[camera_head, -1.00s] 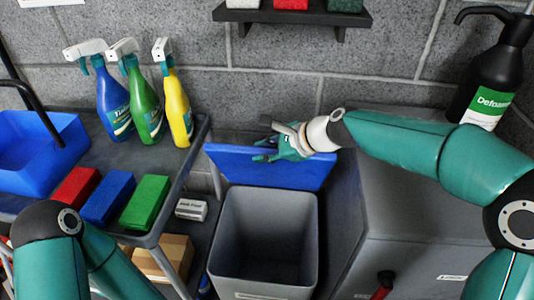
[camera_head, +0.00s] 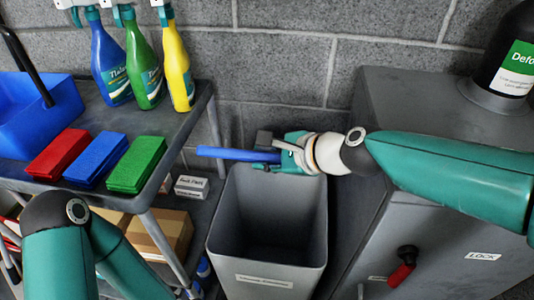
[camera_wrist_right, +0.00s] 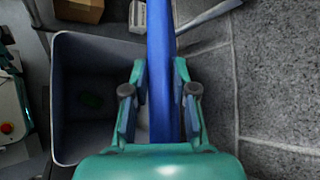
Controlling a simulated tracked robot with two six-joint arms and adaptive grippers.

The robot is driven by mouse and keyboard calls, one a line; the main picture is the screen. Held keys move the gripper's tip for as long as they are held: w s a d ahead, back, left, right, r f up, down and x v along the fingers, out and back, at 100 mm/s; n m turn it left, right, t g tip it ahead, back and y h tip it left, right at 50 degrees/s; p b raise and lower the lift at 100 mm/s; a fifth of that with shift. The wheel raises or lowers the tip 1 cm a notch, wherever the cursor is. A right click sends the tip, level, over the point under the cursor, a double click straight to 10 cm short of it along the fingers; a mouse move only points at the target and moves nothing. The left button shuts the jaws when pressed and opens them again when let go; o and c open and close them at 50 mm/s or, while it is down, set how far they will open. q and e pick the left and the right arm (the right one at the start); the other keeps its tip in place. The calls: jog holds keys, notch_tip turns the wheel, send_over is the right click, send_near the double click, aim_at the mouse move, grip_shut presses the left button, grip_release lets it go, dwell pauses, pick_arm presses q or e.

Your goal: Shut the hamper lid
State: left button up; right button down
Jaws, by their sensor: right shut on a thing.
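The grey hamper (camera_head: 225,235) stands on the floor with its mouth open, and its inside shows. Its blue lid (camera_head: 225,153) is raised at the hamper's back side and shows almost edge-on in the head view. My right gripper (camera_head: 284,155) is shut on the lid's edge, right of the lid's middle. In the right wrist view the lid (camera_wrist_right: 161,40) runs as a blue strip between the two fingers (camera_wrist_right: 160,98), with the hamper (camera_wrist_right: 85,150) to the left. My left arm shows at lower left in the head view, but its gripper is out of view.
A grey cabinet (camera_head: 430,235) with a red handle (camera_head: 402,268) stands close on the right. On the left a cart (camera_head: 178,140) holds spray bottles (camera_head: 108,65), coloured pads (camera_head: 97,160) and a blue bin (camera_head: 35,115). A block wall (camera_head: 285,60) is behind.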

jog(key=shift+s+f, duration=0.1)
jog(key=shift+f, duration=0.05)
jog(key=c, duration=1)
grip_release()
